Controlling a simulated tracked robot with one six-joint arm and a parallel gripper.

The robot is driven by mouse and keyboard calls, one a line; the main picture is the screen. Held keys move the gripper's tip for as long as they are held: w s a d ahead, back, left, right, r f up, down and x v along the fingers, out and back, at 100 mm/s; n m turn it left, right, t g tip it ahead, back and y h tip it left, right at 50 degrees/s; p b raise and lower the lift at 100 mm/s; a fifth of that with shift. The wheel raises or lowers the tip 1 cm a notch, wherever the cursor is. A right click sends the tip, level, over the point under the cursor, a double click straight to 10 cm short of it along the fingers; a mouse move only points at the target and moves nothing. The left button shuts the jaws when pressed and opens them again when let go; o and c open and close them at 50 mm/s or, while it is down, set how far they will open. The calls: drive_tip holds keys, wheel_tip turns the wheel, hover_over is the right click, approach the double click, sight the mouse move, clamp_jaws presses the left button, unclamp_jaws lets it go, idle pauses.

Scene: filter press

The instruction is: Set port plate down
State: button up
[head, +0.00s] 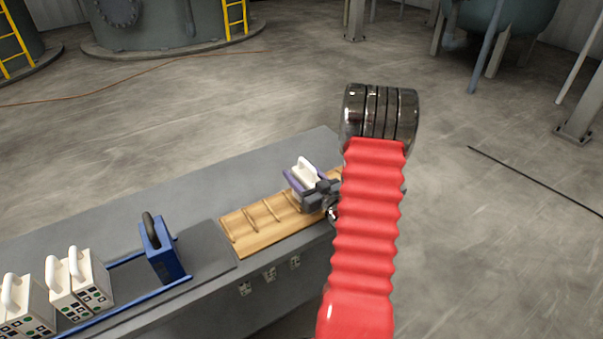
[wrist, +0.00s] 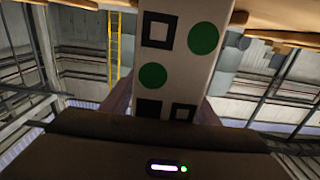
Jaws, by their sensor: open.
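The port plate (head: 306,168), with a white loop handle on top, stands upright at the wooden rack (head: 262,222) in the head view. Its pale face, marked with green discs and black squares, fills the upper middle of the wrist view (wrist: 178,70). My gripper (head: 305,186) is at the plate, near the right part of the rack. Its jaws are open, with a finger on either side of the plate in the wrist view. My red arm sleeve hides the rack's right end. The plate's lower edge and its seat are hidden.
A blue plate (head: 165,252) with a dark handle stands between blue rails (head: 130,310) on the grey bench (head: 215,195). Several white handled plates (head: 78,282) stand at left. Rack slots left of the port plate are empty.

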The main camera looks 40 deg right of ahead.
drive_tip(key=shift+s+r, duration=0.1)
drive_tip(key=v, duration=1.1)
drive_tip(key=shift+s+a, duration=0.1)
drive_tip(key=shift+s, duration=0.3)
drive_tip(key=shift+o, duration=0.4)
drive_tip(key=shift+r, duration=0.1)
drive_tip(key=g, duration=0.3)
approach(307, 183)
drive_tip(key=shift+s+d+f+y, duration=0.1)
drive_tip(key=shift+s+d+y, duration=0.15)
drive_tip(key=shift+d, duration=0.3)
drive_tip(key=shift+s+d+f+y, duration=0.15)
drive_tip(key=shift+s+d, duration=0.15)
drive_tip(key=shift+d, duration=0.3)
drive_tip(key=shift+x, duration=4.35)
drive_tip(key=shift+f, duration=0.15)
